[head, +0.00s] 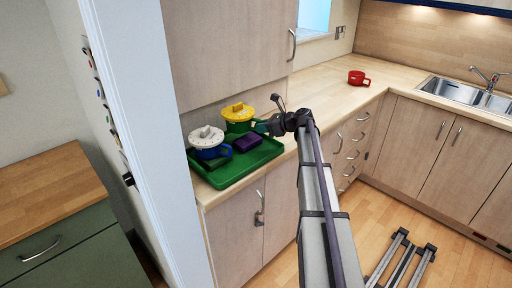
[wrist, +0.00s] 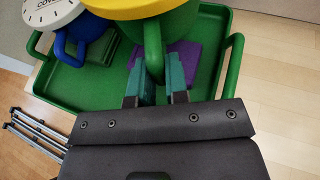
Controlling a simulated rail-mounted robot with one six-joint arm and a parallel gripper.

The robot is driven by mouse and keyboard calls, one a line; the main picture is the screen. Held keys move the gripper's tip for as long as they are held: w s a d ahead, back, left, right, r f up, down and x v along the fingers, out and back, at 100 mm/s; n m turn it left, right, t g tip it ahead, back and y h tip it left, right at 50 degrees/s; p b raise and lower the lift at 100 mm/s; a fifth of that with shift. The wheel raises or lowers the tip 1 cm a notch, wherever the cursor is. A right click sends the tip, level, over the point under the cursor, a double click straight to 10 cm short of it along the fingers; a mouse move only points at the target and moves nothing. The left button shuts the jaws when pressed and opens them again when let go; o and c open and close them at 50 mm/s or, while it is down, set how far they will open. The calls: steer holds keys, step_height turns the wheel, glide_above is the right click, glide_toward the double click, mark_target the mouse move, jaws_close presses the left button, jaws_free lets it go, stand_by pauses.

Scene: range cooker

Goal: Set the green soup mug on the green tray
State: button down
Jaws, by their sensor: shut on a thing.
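The green soup mug (head: 238,127) with a yellow lid is at the back of the green tray (head: 262,160) on the counter. In the wrist view, the mug (wrist: 178,30) fills the top, over the tray (wrist: 90,88). My gripper (head: 263,127) reaches in from the right. In the wrist view, its teal fingers (wrist: 156,78) are shut on the mug's green handle (wrist: 154,48). The mug looks upright. Its base is hidden, so I cannot tell whether it touches the tray.
A blue mug (head: 214,152) with a white lid stands at the tray's left. A purple folded cloth (head: 247,142) and a dark green one (head: 216,162) lie on the tray. A red mug (head: 358,78) stands farther right, before the sink (head: 455,92). A cupboard hangs above the tray.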

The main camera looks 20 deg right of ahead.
steer(key=shift+f, duration=0.3)
step_height(320, 180, down, 4)
steer(key=b, duration=0.3)
steer(key=shift+b, duration=0.3)
steer(key=shift+r, duration=0.3)
steer(key=shift+f, duration=0.15)
steer(key=c, duration=1.1)
jaws_free()
steer(key=shift+s+d+r+p, duration=0.15)
steer(key=shift+s+r+p, duration=0.1)
steer(key=shift+r+p, duration=0.2)
steer(key=p+v, duration=0.4)
steer(key=v, duration=0.7)
steer(key=shift+s+d+f, duration=0.1)
steer(key=shift+s+f, duration=0.05)
steer(key=shift+f, duration=0.05)
